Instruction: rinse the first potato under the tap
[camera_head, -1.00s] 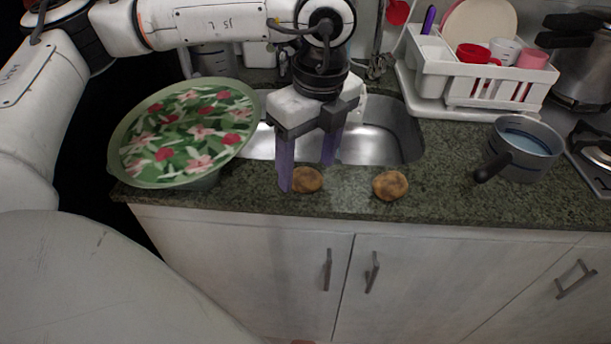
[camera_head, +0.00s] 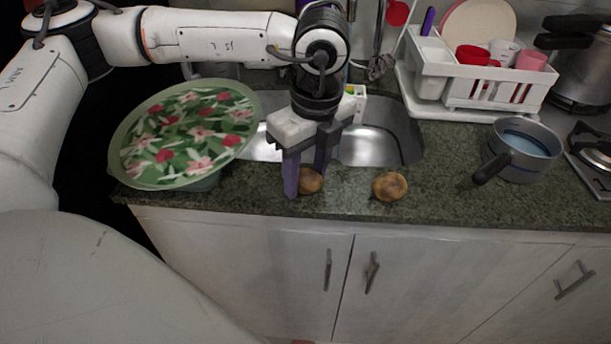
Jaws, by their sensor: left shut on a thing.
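Two brown potatoes are at the counter's front edge, before the sink. My left gripper (camera_head: 307,184) points down and is shut on the left potato (camera_head: 312,181), which is partly hidden by the fingers. This potato is at counter height; I cannot tell whether it touches the counter. The other potato (camera_head: 389,186) lies free to the right. The steel sink (camera_head: 385,146) is behind them, partly covered by my arm. I cannot make out the tap. My right gripper is not in view.
A pot with a handle (camera_head: 522,150) stands to the right. A white dish rack (camera_head: 480,84) with cups is behind. The counter (camera_head: 440,190) between potato and pot is clear.

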